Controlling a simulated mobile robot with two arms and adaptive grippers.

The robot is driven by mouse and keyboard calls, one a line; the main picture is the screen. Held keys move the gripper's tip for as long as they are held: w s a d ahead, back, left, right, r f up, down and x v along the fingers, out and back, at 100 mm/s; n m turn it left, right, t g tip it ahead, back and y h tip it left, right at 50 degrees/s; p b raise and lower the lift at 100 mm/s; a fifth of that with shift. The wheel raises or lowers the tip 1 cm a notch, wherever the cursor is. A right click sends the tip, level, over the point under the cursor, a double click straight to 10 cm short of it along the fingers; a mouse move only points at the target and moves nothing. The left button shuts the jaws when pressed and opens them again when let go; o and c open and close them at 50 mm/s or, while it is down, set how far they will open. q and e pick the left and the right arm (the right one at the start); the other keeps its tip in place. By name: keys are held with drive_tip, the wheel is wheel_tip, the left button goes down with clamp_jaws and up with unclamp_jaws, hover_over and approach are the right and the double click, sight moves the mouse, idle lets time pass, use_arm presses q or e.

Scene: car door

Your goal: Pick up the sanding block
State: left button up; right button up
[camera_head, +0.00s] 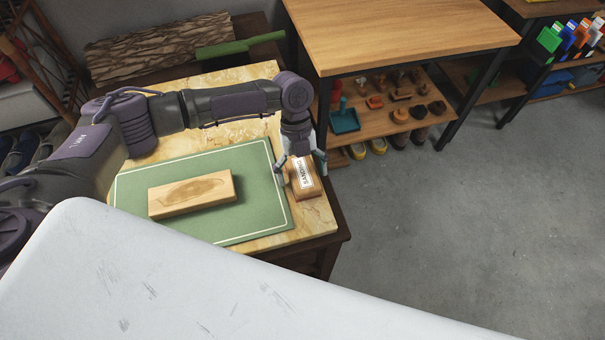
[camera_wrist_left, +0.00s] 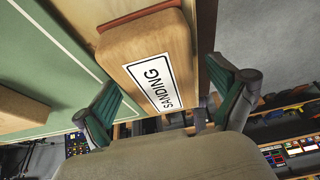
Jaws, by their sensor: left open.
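The sanding block (camera_head: 304,177) is a wooden block with a white label reading "SANDING". It lies at the right edge of the marble-topped table, next to the green mat. My left gripper (camera_head: 302,168) points down over it, with a finger on either side. In the left wrist view the block (camera_wrist_left: 150,50) lies between the two green-padded fingers of the left gripper (camera_wrist_left: 165,100). The fingers are apart, and a gap shows beside the block. Whether either finger touches it I cannot tell. My right gripper is not in view.
A green mat (camera_head: 262,213) with a wooden block (camera_head: 192,194) on it covers much of the table (camera_head: 318,217). A pale scratched panel (camera_head: 200,290) fills the foreground. A wooden workbench (camera_head: 400,35) with shelved tools stands behind. Grey floor at the right is clear.

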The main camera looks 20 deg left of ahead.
sight(305, 180)
use_arm(q)
drive_tip(key=c, duration=1.3)
drive_tip(key=shift+r, duration=0.15)
drive_tip(key=shift+w+r, duration=0.1)
drive_tip(key=shift+r, duration=0.2)
drive_tip(key=r, duration=0.4)
drive_tip(key=shift+s+d+r, duration=0.1)
drive_tip(key=shift+s, duration=0.2)
drive_tip(key=s+d+r, duration=0.1)
drive_tip(key=s+r, duration=0.1)
drive_tip(key=s, duration=0.1)
drive_tip(key=s+d+r, duration=0.1)
drive_tip(key=s+r, duration=0.1)
drive_tip(key=s, duration=0.2)
drive_tip(key=s+d+r, duration=0.1)
drive_tip(key=s+r, duration=0.1)
drive_tip(key=s, duration=0.1)
drive_tip(key=shift+s+r, duration=0.25)
drive_tip(key=shift+s, duration=0.15)
